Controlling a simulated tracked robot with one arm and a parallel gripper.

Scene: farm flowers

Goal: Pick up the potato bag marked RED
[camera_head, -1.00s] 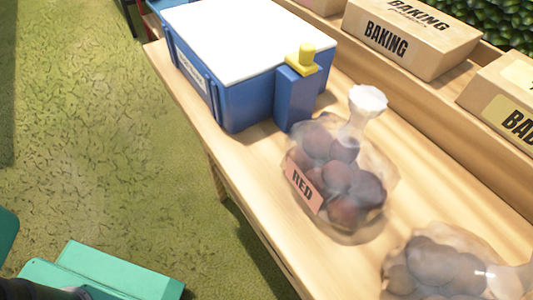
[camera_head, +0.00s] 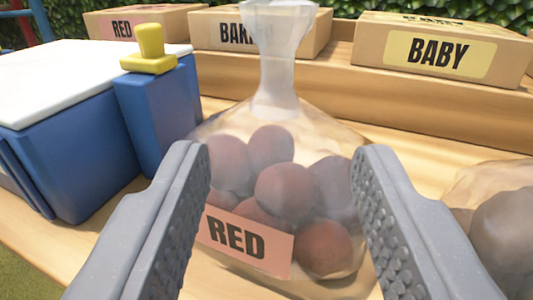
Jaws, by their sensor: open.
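The clear bag of reddish potatoes (camera_head: 290,190) stands upright on the wooden table in the middle of the view. A pink label reading RED is on its lower front, and its gathered pale neck points up. My gripper (camera_head: 280,165) is open, with one grey ridged finger at the left of the bag and one at the right. The fingers overlap the bag's edges in the picture; I cannot tell whether they touch it.
A blue box (camera_head: 70,140) with a white lid and a yellow-knobbed post stands close at the left. Another potato bag (camera_head: 500,215) is at the right edge. Boxes marked RED (camera_head: 140,25), BAKING, partly hidden, and BABY (camera_head: 440,50) stand on a raised shelf behind.

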